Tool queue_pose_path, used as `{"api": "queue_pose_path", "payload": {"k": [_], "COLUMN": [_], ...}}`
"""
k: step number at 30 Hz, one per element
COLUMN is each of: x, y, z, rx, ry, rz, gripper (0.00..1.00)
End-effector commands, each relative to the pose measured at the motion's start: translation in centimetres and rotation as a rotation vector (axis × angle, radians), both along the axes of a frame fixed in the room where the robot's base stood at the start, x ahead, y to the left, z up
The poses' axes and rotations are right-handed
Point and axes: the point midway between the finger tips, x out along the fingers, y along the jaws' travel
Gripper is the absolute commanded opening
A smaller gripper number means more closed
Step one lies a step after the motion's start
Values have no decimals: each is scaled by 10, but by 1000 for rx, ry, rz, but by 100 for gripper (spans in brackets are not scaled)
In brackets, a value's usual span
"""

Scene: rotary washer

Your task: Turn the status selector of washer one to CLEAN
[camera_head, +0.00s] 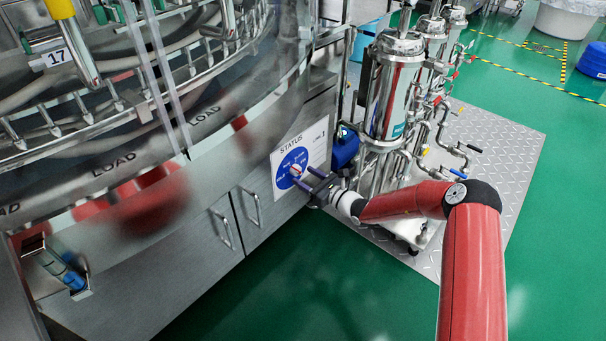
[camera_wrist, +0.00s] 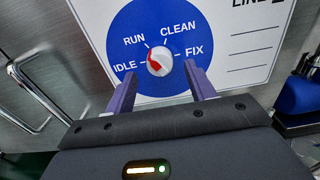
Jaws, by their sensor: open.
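The status selector is a small white knob with a red mark (camera_wrist: 159,61) at the centre of a blue dial (camera_wrist: 159,18). The dial is labelled IDLE, RUN, CLEAN and FIX. The red mark lies along the knob's left side; its exact pointing is hard to read. The dial sits on a white STATUS card (camera_head: 319,137) on the washer's steel front. My gripper (camera_head: 301,179) is open, facing the card. In the wrist view my gripper (camera_wrist: 160,71) has its purple fingers on both sides of the knob, apart from it; their depth relative to it is unclear.
Steel cabinet doors with handles (camera_head: 251,207) are left of the card. A blue container (camera_head: 345,148) and steel filter housings with pipes (camera_head: 395,85) stand to the right on a metal plate (camera_head: 513,142). The green floor (camera_head: 330,285) in front is open.

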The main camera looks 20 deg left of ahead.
Motion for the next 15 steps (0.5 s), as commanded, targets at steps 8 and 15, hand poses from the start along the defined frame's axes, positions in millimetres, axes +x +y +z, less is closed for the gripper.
{"api": "queue_pose_path", "payload": {"k": [8,15], "x": [9,9], "y": [22,22], "z": [0,0], "rx": [-1,-1], "ry": [0,0], "rz": [1,0], "gripper": [55,55]}}
